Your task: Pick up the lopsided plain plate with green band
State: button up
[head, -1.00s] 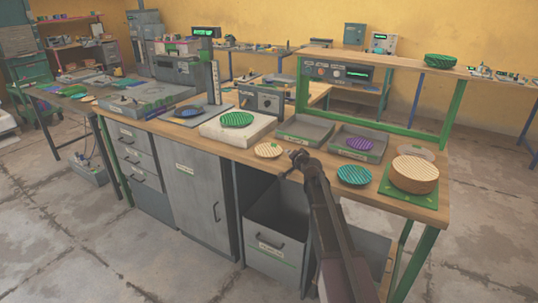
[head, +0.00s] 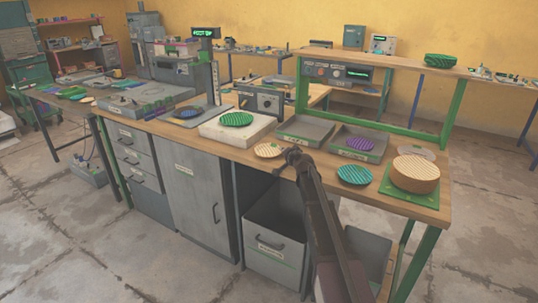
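I cannot make out for certain a plain plate with a green band at this size. A small cream plate (head: 268,150) lies on the bench's front edge, left of my gripper (head: 291,157). A teal striped plate (head: 354,174) lies to the right of my arm. A green striped plate (head: 236,119) rests on a pale block. A purple plate (head: 360,144) is in a grey tray. A thick round piece with a cream striped top (head: 415,168) stands on a green mat. My gripper is over the front edge, seemingly holding nothing; its fingers are too small to read.
The wooden bench (head: 318,160) carries an empty grey tray (head: 304,131) behind my gripper. A green frame with a shelf (head: 440,68) rises at the back right. A blue piece (head: 187,112) lies on the left.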

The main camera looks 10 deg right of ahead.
dwell(0.4)
grip_shut()
jog(key=shift+r, duration=0.2)
notch_tip(320, 180, up, 4)
jog(key=p, duration=0.4)
jog(key=shift+f, duration=0.15)
jog(key=s+d, duration=0.3)
jog(key=d, duration=0.1)
jog(key=s+d, duration=0.3)
jog(key=d, duration=0.1)
jog(key=s+d+r+p, duration=0.1)
jog(key=s+d, duration=0.3)
jog(key=shift+d, duration=0.35)
